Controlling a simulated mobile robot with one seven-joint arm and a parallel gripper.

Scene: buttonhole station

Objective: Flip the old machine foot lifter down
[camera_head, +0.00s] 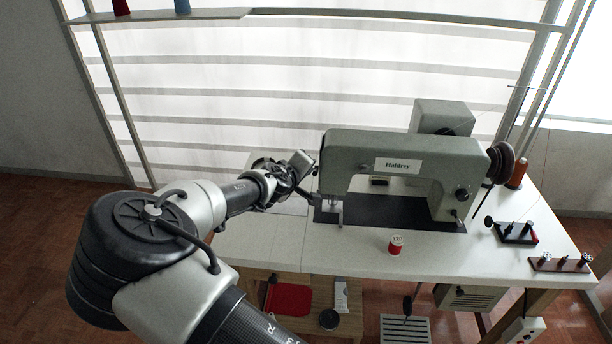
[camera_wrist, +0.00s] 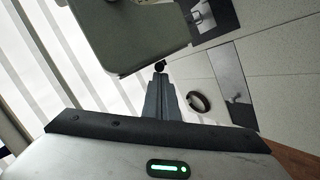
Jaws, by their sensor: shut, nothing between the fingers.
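The old sewing machine (camera_head: 400,150), grey-green with a "Haldrey" label, stands on the white table. Its head end also shows at the top of the wrist view (camera_wrist: 125,35). A small black knob (camera_wrist: 159,66), which looks like the end of the foot lifter, sticks out beside the head. My gripper (camera_head: 314,199) is at the left end of the machine head. In the wrist view my gripper (camera_wrist: 160,76) is shut and empty, its tips at or just short of the knob; contact cannot be told. The presser foot (camera_wrist: 200,17) shows beyond the head. The lifter's angle is unclear.
The white table (camera_head: 340,262) is mostly clear in front of the machine. A red spool (camera_head: 396,245) stands near the front edge.

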